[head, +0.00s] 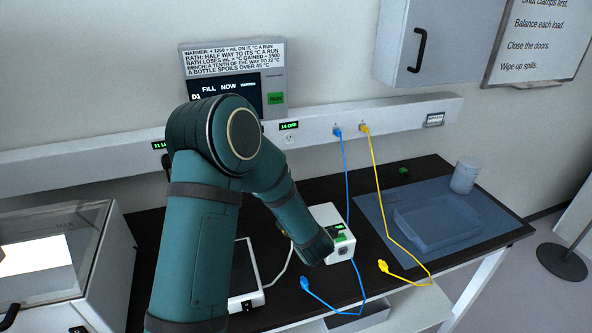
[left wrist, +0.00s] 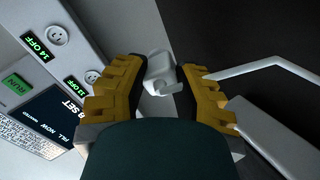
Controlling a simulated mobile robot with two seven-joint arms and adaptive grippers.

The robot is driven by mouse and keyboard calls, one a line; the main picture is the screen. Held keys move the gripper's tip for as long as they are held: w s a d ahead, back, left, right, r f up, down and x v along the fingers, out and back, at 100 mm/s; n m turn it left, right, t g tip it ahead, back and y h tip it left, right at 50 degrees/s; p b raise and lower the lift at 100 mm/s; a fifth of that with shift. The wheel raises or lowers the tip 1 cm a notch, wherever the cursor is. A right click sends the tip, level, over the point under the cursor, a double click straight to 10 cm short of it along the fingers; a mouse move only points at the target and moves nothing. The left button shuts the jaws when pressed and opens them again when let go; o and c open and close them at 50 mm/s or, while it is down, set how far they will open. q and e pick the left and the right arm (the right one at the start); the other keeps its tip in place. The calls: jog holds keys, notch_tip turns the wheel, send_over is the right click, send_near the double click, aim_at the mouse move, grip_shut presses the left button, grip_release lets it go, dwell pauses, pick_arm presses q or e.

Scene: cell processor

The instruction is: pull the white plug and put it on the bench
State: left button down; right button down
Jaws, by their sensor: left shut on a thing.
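My left gripper (left wrist: 163,80), with yellow and black fingers, is shut on the white plug (left wrist: 158,66) in the left wrist view. The plug shows apart from the power rail (left wrist: 75,20), over the edge between wall and dark bench. The sockets marked 14 OFF (left wrist: 59,37) and 13 OFF (left wrist: 91,76) look empty. In the head view my left arm hides much of the rail, and I cannot make out the plug there. The black bench (head: 420,172) runs below the rail. My right gripper is not in view.
A small white box (head: 340,250) and a white flat device (head: 246,298) stand on the bench near my arm. Blue (head: 347,190) and yellow (head: 378,185) cables hang from the rail.

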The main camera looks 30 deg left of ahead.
pick_arm(q)
jog(key=shift+g+h, duration=0.3)
jog(key=shift+g, duration=0.1)
jog(key=shift+s+d+f+b, duration=0.2)
jog(key=shift+s+f+b, duration=0.25)
jog(key=shift+s+f, duration=0.55)
jog(key=shift+s+d+f+b, duration=0.25)
jog(key=shift+s+f+b, duration=0.3)
jog(key=shift+f, duration=0.9)
jog(key=shift+s+d+f+b, duration=0.2)
jog(key=shift+s+f+b, duration=0.15)
jog(key=shift+s+f, duration=0.7)
jog(key=shift+w+f, duration=0.15)
jog(key=c, duration=0.7)
grip_release()
jog(key=shift+c, duration=0.2)
jog(key=shift+d, duration=0.1)
jog(key=v, duration=1.2)
